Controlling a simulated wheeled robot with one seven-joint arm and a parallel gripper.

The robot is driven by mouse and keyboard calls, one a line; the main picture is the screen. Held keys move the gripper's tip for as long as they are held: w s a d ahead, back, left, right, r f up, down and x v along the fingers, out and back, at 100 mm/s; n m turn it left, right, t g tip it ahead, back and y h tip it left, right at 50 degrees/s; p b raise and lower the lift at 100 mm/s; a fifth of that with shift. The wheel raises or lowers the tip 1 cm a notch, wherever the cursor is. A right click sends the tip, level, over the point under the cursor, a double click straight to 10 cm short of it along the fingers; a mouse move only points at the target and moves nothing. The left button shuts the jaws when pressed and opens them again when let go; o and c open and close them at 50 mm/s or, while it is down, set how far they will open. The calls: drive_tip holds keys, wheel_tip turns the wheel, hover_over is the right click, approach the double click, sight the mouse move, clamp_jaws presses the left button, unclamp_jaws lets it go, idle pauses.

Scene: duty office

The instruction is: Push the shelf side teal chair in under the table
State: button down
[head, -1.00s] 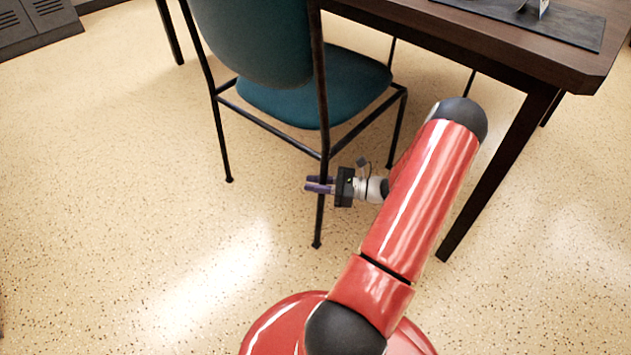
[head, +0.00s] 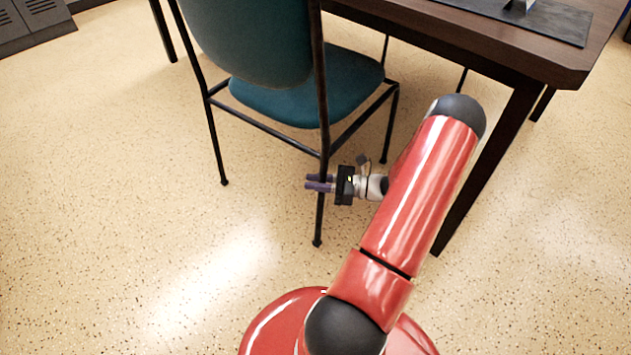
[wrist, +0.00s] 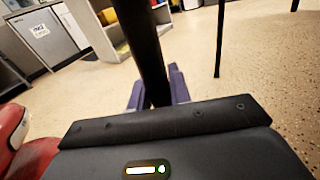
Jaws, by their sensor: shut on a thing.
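The teal chair (head: 300,95) stands upright with its back toward me, its seat partly at the edge of the dark wooden table (head: 470,42). My gripper (head: 320,183) is low at the chair's near right leg and shut on that black leg, just below the seat frame. In the wrist view the black leg (wrist: 142,50) rises between the purple fingers of my gripper (wrist: 158,92).
A table leg (head: 485,170) stands to the right of my arm. A dark mat (head: 530,18) lies on the tabletop. Grey cabinets (head: 35,22) stand at the far left. The speckled floor left of the chair is clear.

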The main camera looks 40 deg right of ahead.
drive_tip(key=c, duration=1.2)
unclamp_jaws()
drive_tip(key=shift+w+d, duration=0.1)
drive_tip(key=shift+d, duration=0.1)
drive_tip(key=v, duration=0.8)
